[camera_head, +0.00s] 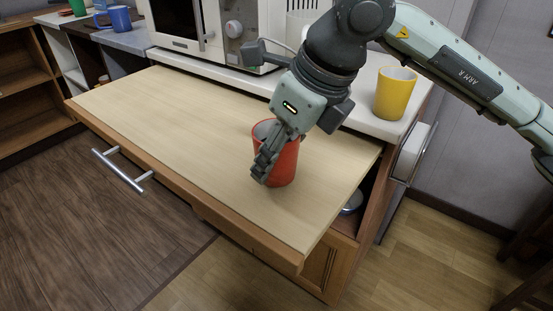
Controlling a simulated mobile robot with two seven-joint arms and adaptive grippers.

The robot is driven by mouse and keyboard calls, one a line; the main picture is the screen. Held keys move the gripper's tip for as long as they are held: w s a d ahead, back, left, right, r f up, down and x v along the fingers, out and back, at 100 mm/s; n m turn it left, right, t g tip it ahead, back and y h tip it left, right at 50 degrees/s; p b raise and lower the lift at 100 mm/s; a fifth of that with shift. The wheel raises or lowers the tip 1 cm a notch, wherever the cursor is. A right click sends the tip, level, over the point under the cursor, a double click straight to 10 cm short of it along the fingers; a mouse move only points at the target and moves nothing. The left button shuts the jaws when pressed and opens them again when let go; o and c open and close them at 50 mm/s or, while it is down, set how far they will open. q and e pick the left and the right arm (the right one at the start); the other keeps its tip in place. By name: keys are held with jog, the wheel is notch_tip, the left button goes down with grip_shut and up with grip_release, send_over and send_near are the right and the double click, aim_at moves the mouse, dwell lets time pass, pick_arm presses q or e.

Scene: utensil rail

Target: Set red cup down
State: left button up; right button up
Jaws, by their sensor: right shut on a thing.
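The red cup (286,160) is upright over the right part of the pull-out wooden board (170,115). Its base looks to be at or very near the board's surface; I cannot tell whether it touches. My right gripper (268,152) comes down from the upper right and is shut on the cup, with one dark finger against its outer left side. The other finger is mostly hidden. My left gripper is not in view.
A yellow cup (396,93) stands on the white counter (372,122) at the right. A microwave (205,28) is behind the board. A blue mug (118,19) stands at the back left. The left and middle of the board are clear.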

jog(key=shift+f, duration=0.65)
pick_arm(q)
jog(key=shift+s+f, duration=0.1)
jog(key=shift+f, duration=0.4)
pick_arm(e)
jog(key=shift+f, duration=0.1)
jog(key=o, duration=1.1)
jog(key=shift+r, duration=0.25)
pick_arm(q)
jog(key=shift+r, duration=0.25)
pick_arm(e)
jog(key=v, duration=1.1)
jog(key=shift+r, duration=0.35)
